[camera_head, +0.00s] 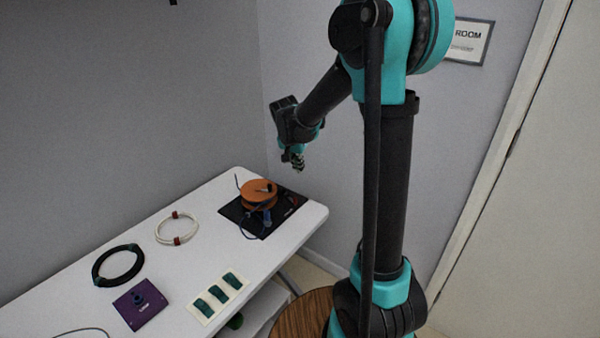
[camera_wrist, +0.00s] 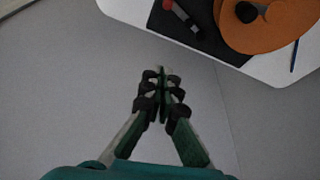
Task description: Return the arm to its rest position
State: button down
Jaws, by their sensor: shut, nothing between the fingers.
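My gripper (camera_head: 297,163) is in the air above the far end of the white table, above and a little to the right of the orange reel. In the wrist view my gripper (camera_wrist: 162,80) is shut with its fingertips together and nothing between them. My arm (camera_head: 330,92) reaches from its raised joint down and to the left toward the gripper. No part of the gripper touches the table or anything on it.
The white table (camera_head: 210,205) bears an orange reel (camera_head: 258,190) on a black mat (camera_head: 238,212), a white cable coil (camera_head: 163,230), a black coil (camera_head: 97,269), a purple plate (camera_head: 148,312) and a panel with green parts (camera_head: 204,308). A round wooden top (camera_head: 296,318) is near my arm's base.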

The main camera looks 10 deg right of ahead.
dwell(0.3)
jog(key=s+d+f+n, duration=0.2)
jog(key=s, duration=0.7)
jog(key=s+d+f+n+y, duration=0.1)
jog(key=s+d+f+n, duration=0.1)
jog(key=s, duration=0.7)
jog(key=s+d+f+n+t+y, duration=0.1)
jog(key=s+d+f+n, duration=0.1)
jog(key=s, duration=0.7)
jog(key=shift+d+n, duration=0.35)
jog(key=shift+n, duration=0.05)
jog(key=shift+f, duration=0.1)
